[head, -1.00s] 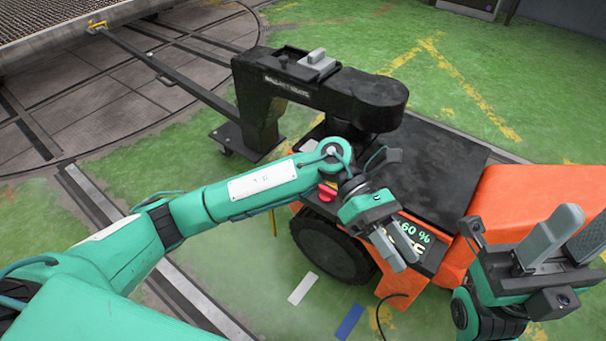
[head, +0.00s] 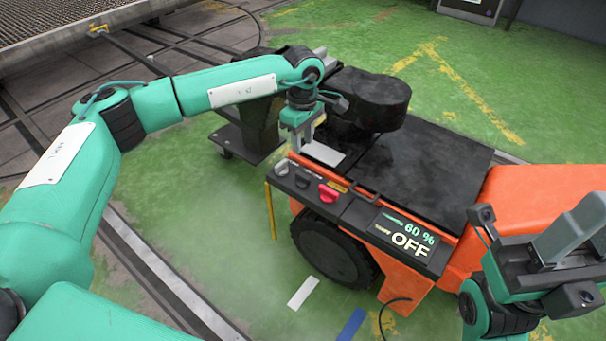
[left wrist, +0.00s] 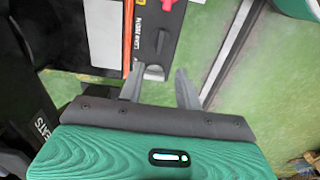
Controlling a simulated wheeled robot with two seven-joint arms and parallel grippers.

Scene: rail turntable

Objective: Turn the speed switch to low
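The control panel (head: 345,212) on the orange cart's side carries a grey knob (head: 281,169), a black knob (head: 303,180) and a red knob (head: 328,193). The display (head: 405,238) reads 60 % and OFF. My left gripper (head: 303,146) points down just behind the grey knob end. In the left wrist view its fingers (left wrist: 160,88) are apart, with the grey knob (left wrist: 154,73) showing between and beyond them; contact is unclear. My right gripper (head: 572,240) is open and empty at right.
A black tow arm (head: 370,98) rises behind the left gripper. The cart's black deck (head: 430,170) is bare. A yellow rod (head: 270,210) stands beside the panel's left end. A cable (head: 395,297) hangs at the cart's lower front.

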